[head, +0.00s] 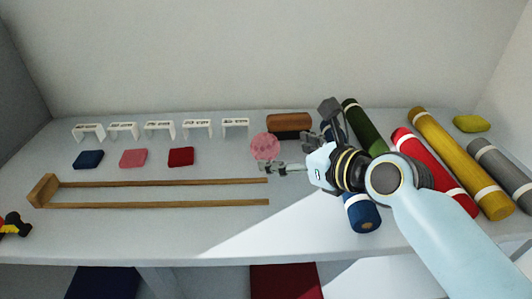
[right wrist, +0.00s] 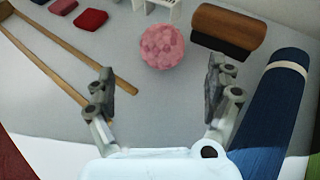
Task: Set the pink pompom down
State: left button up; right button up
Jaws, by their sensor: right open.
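The pink pompom (head: 265,146) is a round, fluffy ball on the pale counter, just right of the rail ends. In the right wrist view the pompom (right wrist: 162,46) lies beyond my fingertips, between their lines and apart from both. My right gripper (head: 290,153) is open and empty, with its fingers spread on either side in the right wrist view (right wrist: 160,85). My left gripper is not in view.
A brown wooden block (head: 289,121) stands behind the pompom. A blue roll (head: 362,212) lies close beside my right gripper, with a red roll (head: 435,170) farther right. Two wooden rails (head: 160,204) lie left. White stands (head: 160,128) and swatches (head: 181,156) sit behind them.

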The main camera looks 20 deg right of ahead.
aim_at(274, 145)
jog(key=shift+w+a+f, duration=0.15)
jog(key=shift+w+f, duration=0.2)
jog(key=shift+w, duration=0.3)
jog(key=shift+w+a+f, duration=0.1)
jog(key=shift+w+a, duration=0.15)
jog(key=shift+w, duration=0.4)
jog(key=x, duration=0.2)
jog(key=b+x, duration=0.1)
jog(key=shift+w, duration=0.45)
jog(key=shift+w+a, duration=0.15)
jog(key=shift+w, duration=0.2)
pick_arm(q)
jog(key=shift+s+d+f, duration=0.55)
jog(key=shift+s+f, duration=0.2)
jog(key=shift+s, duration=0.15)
pick_arm(e)
jog(key=c, duration=1.1)
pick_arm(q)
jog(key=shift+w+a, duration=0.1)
